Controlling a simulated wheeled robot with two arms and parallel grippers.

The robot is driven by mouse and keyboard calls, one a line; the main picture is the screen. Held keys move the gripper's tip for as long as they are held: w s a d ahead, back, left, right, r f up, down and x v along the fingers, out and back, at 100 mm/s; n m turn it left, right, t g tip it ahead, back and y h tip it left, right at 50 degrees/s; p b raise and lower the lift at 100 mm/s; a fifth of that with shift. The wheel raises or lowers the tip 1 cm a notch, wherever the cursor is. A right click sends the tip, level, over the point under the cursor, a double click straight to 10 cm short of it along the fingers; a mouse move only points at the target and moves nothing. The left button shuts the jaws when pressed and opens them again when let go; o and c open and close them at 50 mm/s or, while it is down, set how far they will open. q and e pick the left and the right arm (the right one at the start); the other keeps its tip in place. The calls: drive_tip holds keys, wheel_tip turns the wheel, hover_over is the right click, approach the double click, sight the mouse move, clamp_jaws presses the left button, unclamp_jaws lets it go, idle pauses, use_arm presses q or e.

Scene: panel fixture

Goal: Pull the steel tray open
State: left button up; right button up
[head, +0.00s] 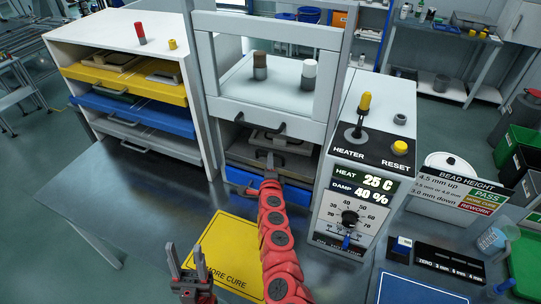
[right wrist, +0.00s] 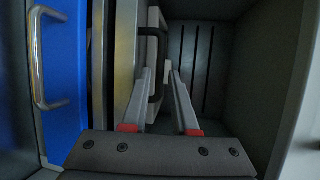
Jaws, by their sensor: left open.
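Another grey tray (head: 290,168) lies inside the heater chamber, partly hidden by my right arm. In the right wrist view a metal tray edge (right wrist: 122,60) stands beside a pale block with a black handle (right wrist: 158,45). My right gripper (head: 270,160) reaches into the chamber. In its own view the fingers (right wrist: 162,80) are apart, close to that black handle; whether they touch it is unclear. My left gripper (head: 190,265) is open and empty above the bench.
The framed chamber door (head: 268,20) is above the opening. A blue drawer (head: 238,178) is below; its metal handle (right wrist: 40,60) shows in the right wrist view. The heater control panel (head: 365,185) stands right. A yellow mat (head: 235,240) lies in front. The left bench is clear.

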drive_tip(key=w, duration=0.2)
drive_tip(key=shift+w+f, duration=0.25)
drive_tip(key=shift+w, duration=0.05)
drive_tip(key=shift+w+a+f+b, duration=0.1)
drive_tip(key=shift+w+f+b, duration=0.05)
drive_tip(key=shift+w+b, duration=0.4)
drive_tip(key=shift+w+d, duration=0.2)
drive_tip(key=shift+w, duration=0.45)
clamp_jaws()
drive_tip(key=shift+f, duration=0.1)
idle(0.5)
